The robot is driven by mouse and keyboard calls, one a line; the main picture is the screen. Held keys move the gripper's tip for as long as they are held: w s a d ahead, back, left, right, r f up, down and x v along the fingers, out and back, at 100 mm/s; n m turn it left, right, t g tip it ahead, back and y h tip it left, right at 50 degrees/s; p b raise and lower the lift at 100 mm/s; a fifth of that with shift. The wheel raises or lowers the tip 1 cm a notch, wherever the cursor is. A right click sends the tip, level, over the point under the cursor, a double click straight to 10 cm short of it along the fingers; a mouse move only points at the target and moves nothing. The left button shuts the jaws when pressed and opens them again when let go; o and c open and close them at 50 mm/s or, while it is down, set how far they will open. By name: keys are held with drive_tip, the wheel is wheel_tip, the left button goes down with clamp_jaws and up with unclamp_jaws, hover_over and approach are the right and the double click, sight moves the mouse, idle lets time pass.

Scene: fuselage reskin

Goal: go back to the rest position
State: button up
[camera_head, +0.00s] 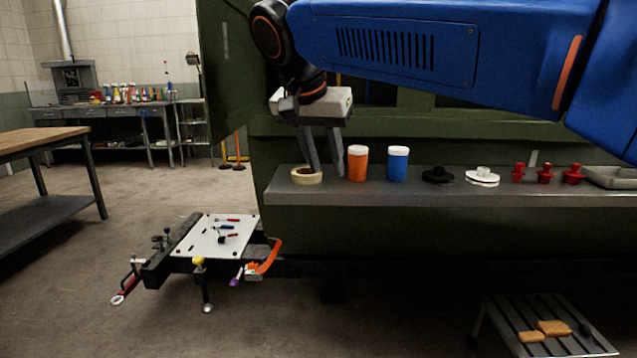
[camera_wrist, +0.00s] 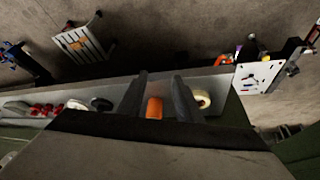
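My gripper (camera_head: 326,174) is open, its two fingers pointing down over the left end of the grey shelf (camera_head: 400,190). Nothing is held. In the head view the fingertips overlap the cream tape roll (camera_head: 306,176) and lie just left of the orange jar (camera_head: 358,164) with its white lid. In the wrist view the orange jar (camera_wrist: 154,108) shows between the two spread fingers, and the tape roll (camera_wrist: 203,98) shows beyond one finger. I cannot tell whether the fingers touch either. The blue jar (camera_head: 398,164) stands right of the orange one.
Right along the shelf are a black disc (camera_head: 438,176), a white disc (camera_head: 482,178), red knobbed pieces (camera_head: 545,174) and a grey tray (camera_head: 610,178). A white tool board (camera_head: 214,236) is below left; a step stool (camera_head: 545,330) is below right. The green fuselage wall is behind.

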drive_tip(key=s+d+f+n, duration=0.25)
drive_tip(key=d+f, duration=0.35)
drive_tip(key=d, duration=0.5)
drive_tip(key=s+d+f+n+y, duration=0.1)
drive_tip(key=s+d+f, duration=0.7)
drive_tip(key=s+f, duration=0.2)
drive_tip(key=s+d+f+n+y, duration=0.1)
drive_tip(key=s+d+f, duration=0.7)
drive_tip(key=f, duration=0.6)
drive_tip(key=shift+s+d+f, duration=0.15)
drive_tip(key=shift+s+d, duration=0.25)
drive_tip(key=shift+s, duration=0.55)
